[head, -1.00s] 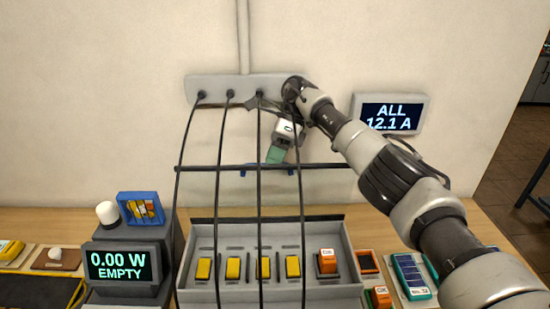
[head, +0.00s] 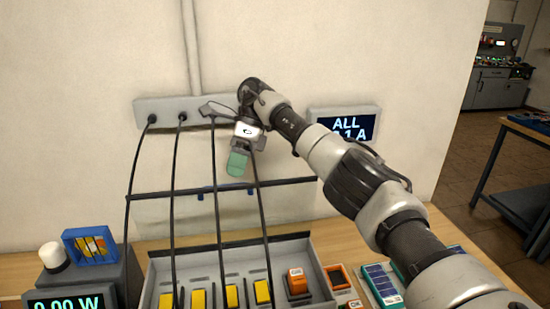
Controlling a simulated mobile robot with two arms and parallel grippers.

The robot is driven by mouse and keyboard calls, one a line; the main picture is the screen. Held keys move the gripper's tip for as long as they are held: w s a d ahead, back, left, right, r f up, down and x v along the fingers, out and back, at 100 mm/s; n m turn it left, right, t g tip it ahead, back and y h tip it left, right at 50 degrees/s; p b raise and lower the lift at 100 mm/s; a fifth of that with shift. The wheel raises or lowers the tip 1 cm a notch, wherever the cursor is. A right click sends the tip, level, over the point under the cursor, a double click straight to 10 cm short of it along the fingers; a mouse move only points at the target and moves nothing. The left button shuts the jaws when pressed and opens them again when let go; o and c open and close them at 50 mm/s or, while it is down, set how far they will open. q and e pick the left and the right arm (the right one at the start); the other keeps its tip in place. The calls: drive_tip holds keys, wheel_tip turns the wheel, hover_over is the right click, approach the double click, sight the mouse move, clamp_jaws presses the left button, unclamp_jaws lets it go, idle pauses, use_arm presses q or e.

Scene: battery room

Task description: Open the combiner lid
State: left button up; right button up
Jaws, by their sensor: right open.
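The grey combiner box (head: 327,275) stands on the table at the bottom of the head view, with its front cut off by the frame. My left gripper is out of view.
Several black cables (head: 217,205) hang from a wall strip (head: 150,106) in front of a dark crossbar (head: 150,196), close to my right gripper. A wall display (head: 345,124) is partly hidden by my arm. A blue bin (head: 90,246) and a display (head: 65,303) are at left.

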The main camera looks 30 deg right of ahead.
drive_tip(key=s+d+r+b, duration=0.1)
drive_tip(key=s+d+r, duration=0.5)
drive_tip(key=s+d, duration=0.1)
drive_tip(key=shift+s+d, duration=0.25)
drive_tip(key=shift+r, duration=0.1)
